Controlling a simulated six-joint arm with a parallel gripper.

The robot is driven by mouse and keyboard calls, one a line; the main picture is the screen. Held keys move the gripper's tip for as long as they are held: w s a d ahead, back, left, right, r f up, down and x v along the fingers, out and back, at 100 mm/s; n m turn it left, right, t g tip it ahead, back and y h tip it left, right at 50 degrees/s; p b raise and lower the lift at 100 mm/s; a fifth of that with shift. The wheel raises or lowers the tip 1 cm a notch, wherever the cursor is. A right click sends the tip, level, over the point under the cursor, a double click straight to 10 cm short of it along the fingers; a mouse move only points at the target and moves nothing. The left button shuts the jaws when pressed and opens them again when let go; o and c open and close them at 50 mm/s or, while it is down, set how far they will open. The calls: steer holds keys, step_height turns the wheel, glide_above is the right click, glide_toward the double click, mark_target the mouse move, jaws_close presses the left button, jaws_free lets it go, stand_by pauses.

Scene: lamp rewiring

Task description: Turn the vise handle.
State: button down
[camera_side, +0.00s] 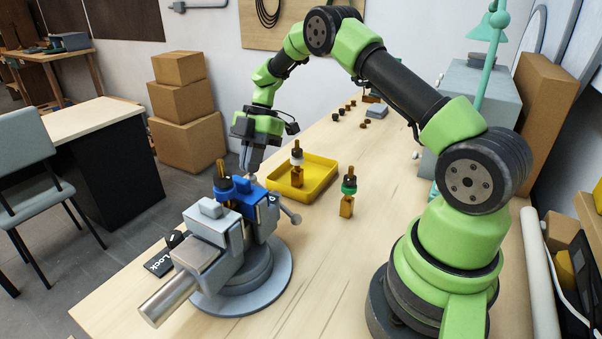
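The grey vise (215,240) stands on a round base plate on the wooden bench, with a thick silver bar projecting at its lower left. A ball-ended lever (289,213), likely the vise handle, sticks out at the right of its jaws. A lamp part (222,180) with a brass top, black body and blue ring stands upright at the blue jaw area (240,197). My gripper (249,171) points down just above and behind the jaws, left of the lever and apart from it. Nothing shows in its fingers; their gap is too small to judge.
A yellow tray (325,176) behind the vise holds a white-ringed lamp part (297,160). A green-ringed lamp part (348,190) stands on the bench to its right. A black "Lock" label (160,264) lies left of the vise. The bench's front middle is clear.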

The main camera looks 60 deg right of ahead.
steer(key=shift+w+f, duration=0.6)
steer(key=shift+f, duration=0.15)
steer(key=shift+f, duration=0.1)
steer(key=v, duration=1)
stand_by(0.3)
